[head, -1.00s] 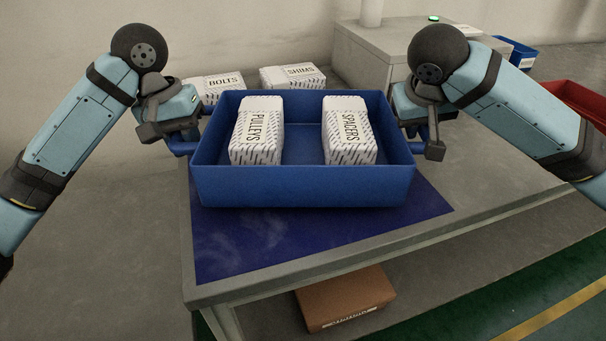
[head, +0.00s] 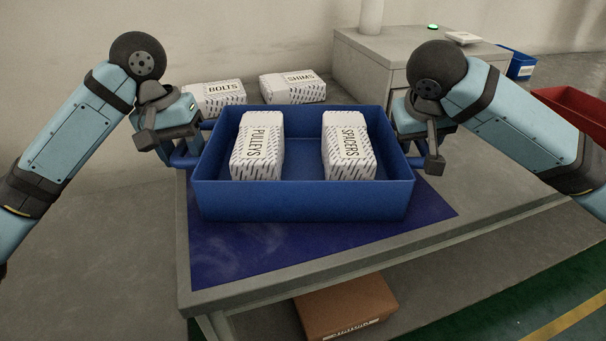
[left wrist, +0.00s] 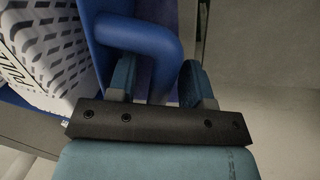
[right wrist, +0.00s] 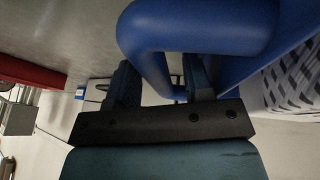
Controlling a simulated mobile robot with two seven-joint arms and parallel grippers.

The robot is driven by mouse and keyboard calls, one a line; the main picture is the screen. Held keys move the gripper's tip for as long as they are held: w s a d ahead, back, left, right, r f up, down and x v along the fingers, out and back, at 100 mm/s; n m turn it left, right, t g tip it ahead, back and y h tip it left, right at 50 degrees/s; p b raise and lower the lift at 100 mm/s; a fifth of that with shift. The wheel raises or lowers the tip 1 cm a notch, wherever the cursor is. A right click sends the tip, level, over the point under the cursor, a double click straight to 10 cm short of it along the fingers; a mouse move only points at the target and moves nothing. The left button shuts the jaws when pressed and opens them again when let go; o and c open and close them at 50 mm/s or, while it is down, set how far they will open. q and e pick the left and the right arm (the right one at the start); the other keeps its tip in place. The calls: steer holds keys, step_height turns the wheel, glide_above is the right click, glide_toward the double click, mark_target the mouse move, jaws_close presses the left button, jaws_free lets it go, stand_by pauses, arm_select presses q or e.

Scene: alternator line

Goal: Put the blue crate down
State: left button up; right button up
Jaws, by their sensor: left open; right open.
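The blue crate (head: 300,202) sits level over the dark blue mat (head: 265,250) on the bench and appears to rest on it. It holds a white PULLEYS pack (head: 258,150) and a white SPACERS pack (head: 347,152). My left gripper (head: 180,150) is open at the crate's left side, and in the left wrist view (left wrist: 160,80) the blue handle runs between its spread fingers. My right gripper (head: 415,150) is open at the right side; in the right wrist view (right wrist: 160,82) the other handle passes between its fingers.
White BOLTS (head: 217,97) and SHIMS (head: 293,88) packs lie behind the crate. A grey cabinet (head: 365,70) stands at the back right. A red bin (head: 575,115) and a small blue bin (head: 521,66) are further right. A cardboard box (head: 345,308) is under the bench.

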arm_select(q)
step_height(320, 180, up, 11)
steer(key=a, duration=0.2)
arm_select(e)
steer(key=v, duration=1.2)
steer(key=shift+a, duration=0.1)
arm_select(q)
step_height(320, 180, up, 8)
steer(key=p, duration=1.1)
steer(key=shift+p, duration=0.3)
arm_select(e)
step_height(320, 180, up, 12)
steer(key=shift+f, duration=0.25)
arm_select(q)
steer(key=shift+f, duration=0.1)
step_height(320, 180, up, 10)
steer(key=p, duration=1)
arm_select(e)
step_height(320, 180, up, 8)
